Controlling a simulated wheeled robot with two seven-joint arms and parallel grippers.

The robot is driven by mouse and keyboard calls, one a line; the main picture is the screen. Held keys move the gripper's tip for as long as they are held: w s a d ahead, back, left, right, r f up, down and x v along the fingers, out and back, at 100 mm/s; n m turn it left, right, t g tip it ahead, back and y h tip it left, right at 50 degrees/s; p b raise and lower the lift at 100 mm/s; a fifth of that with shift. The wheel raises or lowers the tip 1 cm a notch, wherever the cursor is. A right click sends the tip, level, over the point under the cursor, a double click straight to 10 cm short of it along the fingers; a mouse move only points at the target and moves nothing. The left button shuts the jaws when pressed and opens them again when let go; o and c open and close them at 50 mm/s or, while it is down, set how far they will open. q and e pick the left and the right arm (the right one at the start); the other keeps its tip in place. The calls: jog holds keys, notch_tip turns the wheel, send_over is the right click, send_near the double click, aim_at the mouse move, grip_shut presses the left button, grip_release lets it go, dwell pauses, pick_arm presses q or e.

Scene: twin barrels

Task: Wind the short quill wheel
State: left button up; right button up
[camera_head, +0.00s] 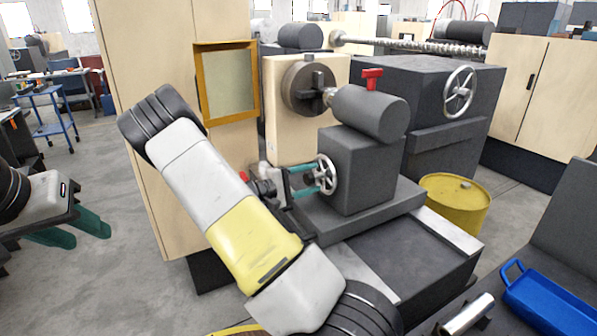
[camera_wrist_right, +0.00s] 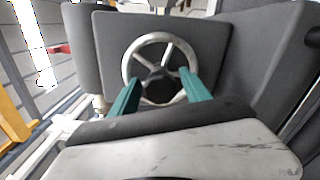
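A small silver spoked handwheel (camera_head: 327,175) with a dark hub sits on the face of a dark grey block below a grey barrel (camera_head: 370,112). It also shows in the right wrist view (camera_wrist_right: 150,40). A larger spoked wheel (camera_head: 459,92) is on the machine at the right; no label tells which is the short quill wheel. My right gripper (camera_head: 316,178) is at the small wheel, its teal fingers open on either side of the hub (camera_wrist_right: 158,87); contact is unclear. My left gripper (camera_head: 79,229) is open and empty at the far left, away from the machine.
A tall beige cabinet (camera_head: 140,90) is left of the machine. A yellow drum (camera_head: 457,203) and a blue tray (camera_head: 548,312) are at the right. Open floor lies around my left gripper.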

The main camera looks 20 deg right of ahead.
jog(key=shift+a, duration=0.1)
jog(key=shift+s+a, duration=0.15)
jog(key=shift+a, duration=1.6)
jog(key=shift+s+a, duration=0.15)
jog(key=shift+a, duration=1.55)
